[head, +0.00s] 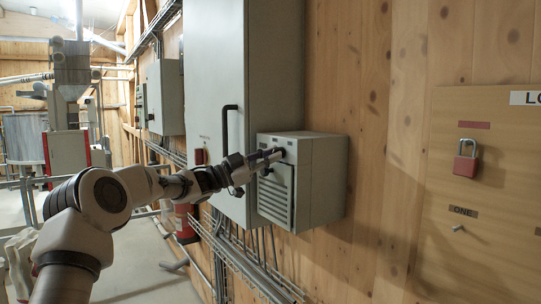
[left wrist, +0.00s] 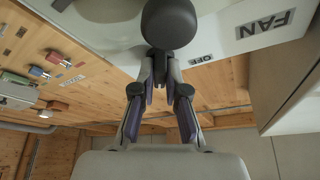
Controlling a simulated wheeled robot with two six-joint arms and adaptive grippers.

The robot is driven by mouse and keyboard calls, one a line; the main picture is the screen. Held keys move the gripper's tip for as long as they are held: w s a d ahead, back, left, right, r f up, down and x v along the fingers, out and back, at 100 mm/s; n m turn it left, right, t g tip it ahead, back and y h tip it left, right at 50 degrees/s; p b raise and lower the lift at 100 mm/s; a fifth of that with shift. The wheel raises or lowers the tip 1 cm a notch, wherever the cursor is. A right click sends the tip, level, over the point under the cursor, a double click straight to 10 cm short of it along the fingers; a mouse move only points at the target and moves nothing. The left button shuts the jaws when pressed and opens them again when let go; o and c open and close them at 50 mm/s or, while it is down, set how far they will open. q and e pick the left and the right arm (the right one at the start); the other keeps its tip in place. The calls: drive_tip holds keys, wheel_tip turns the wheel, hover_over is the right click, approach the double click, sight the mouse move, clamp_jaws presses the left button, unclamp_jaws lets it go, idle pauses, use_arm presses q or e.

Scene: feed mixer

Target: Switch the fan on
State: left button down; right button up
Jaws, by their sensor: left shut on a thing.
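The fan control box (head: 318,180) is a grey wall box with a slatted lower front. In the left wrist view its FAN label (left wrist: 266,24) and an OFF mark (left wrist: 201,60) show beside a dark round-ended knob (left wrist: 168,22). My left gripper (head: 272,157) reaches to the upper front of the box. In the left wrist view its two fingers (left wrist: 160,62) close together on the base of the knob. The fingers and knob are small in the head view, and the knob's exact setting is hard to read. My right gripper is in neither view.
A tall grey cabinet (head: 270,60) with a black handle (head: 230,125) stands just left of the box. A red padlock (head: 466,165) hangs on a wooden board at the right. A red extinguisher (head: 185,224) and pipes are low behind my arm.

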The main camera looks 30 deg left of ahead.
use_arm(q)
drive_tip(key=shift+f+m, duration=0.1)
drive_tip(key=shift+m, duration=0.4)
drive_tip(key=c, duration=1.2)
unclamp_jaws()
drive_tip(key=shift+w, duration=0.15)
drive_tip(key=v, duration=1.2)
drive_tip(key=shift+w, duration=0.1)
